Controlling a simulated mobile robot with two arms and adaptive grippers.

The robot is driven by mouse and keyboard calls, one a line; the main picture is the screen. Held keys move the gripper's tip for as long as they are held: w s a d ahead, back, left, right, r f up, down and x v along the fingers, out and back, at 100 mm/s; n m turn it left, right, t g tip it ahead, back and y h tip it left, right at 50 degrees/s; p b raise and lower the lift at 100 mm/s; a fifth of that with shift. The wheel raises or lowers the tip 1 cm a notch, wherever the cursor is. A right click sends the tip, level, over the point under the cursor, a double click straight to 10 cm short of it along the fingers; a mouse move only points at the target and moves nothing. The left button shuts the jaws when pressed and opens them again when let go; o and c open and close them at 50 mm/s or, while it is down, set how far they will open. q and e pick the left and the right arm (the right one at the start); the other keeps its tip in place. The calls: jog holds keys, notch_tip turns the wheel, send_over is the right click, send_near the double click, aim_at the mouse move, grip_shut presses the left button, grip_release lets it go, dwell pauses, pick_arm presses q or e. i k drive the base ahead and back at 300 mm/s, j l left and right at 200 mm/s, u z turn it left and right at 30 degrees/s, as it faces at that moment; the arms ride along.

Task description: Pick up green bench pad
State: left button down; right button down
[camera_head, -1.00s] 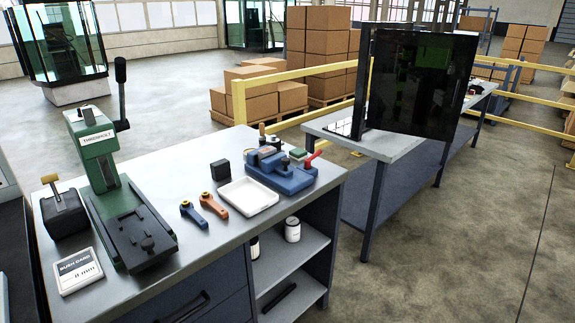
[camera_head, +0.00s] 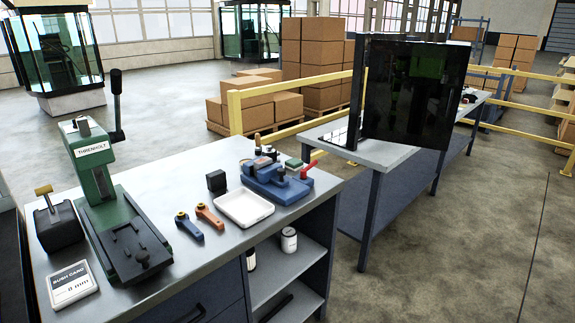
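A small green-topped block (camera_head: 293,163) is at the back right of the near workbench, behind or against a blue vise-like fixture (camera_head: 275,180). It is the only small flat green thing I can make out. It is too small to tell whether it is the bench pad or whether it touches the fixture. A red-handled item (camera_head: 308,169) is just right of it. Neither of my grippers is in view.
The grey workbench (camera_head: 165,178) also holds a green press (camera_head: 98,165), a white tray (camera_head: 243,207), blue and orange levers (camera_head: 209,215), a black cube (camera_head: 216,181) and a card (camera_head: 72,281). A second table (camera_head: 385,152) with a dark panel stands right. Floor at right is clear.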

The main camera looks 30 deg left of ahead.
aim_at(293, 164)
jog(key=i+u, duration=0.2)
jog(key=u, duration=0.6)
